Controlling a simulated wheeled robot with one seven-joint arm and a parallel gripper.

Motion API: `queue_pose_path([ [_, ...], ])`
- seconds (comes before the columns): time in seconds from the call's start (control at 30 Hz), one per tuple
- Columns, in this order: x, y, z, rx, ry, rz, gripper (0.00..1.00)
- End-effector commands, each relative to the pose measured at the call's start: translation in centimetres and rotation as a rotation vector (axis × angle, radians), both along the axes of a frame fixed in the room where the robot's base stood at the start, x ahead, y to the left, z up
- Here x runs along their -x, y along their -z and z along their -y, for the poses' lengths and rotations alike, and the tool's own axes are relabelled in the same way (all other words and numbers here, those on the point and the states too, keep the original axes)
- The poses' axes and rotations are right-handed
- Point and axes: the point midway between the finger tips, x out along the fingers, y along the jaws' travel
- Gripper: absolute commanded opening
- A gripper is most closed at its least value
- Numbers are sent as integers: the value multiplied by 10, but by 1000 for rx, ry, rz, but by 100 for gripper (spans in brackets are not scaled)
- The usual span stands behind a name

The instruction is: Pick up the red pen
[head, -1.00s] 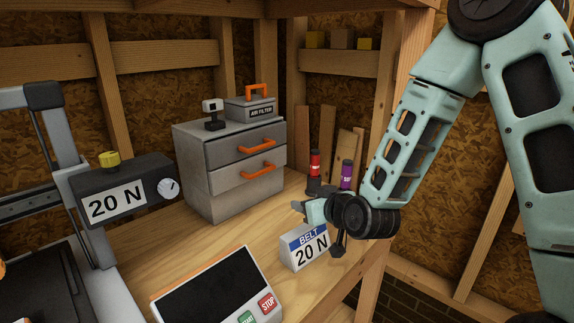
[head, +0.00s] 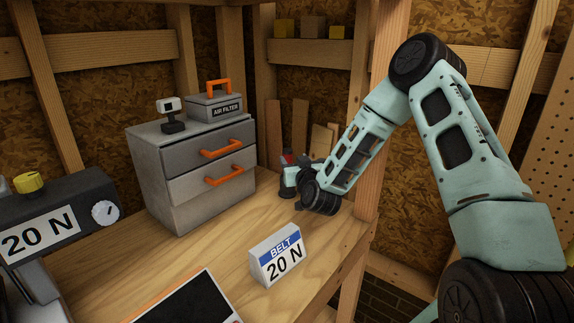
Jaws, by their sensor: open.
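A small bit of red (head: 288,159) shows at the back right of the wooden bench, just behind my gripper. It looks like the top of the upright red cylinder, which may be the red pen. The rest of it is hidden by the gripper. My gripper (head: 287,180) is open, low over the bench to the right of the grey drawer cabinet. Its fingers are small and partly hidden, and I cannot tell whether they are around the red thing or in front of it.
The grey drawer cabinet (head: 188,170) with orange handles stands to the left of the gripper. It carries an air filter box (head: 215,107) and a small camera-like device (head: 172,118). A "BELT 20 N" sign (head: 276,254) stands in front. Bare bench lies between.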

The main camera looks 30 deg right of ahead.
Motion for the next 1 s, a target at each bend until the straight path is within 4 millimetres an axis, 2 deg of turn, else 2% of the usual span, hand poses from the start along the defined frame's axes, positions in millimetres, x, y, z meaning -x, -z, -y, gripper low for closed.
queue_pose_path([
  [0.1,-15,-1,4,-2,0,1,54],
  [0.33,-30,0,8,-2,0,0,54],
  [0.6,-66,2,17,-2,0,1,54],
  [0.93,-73,3,19,0,-1,-1,54],
  [0.97,-73,3,19,0,-1,0,49],
  [1.0,-73,3,19,0,-1,0,38],
])
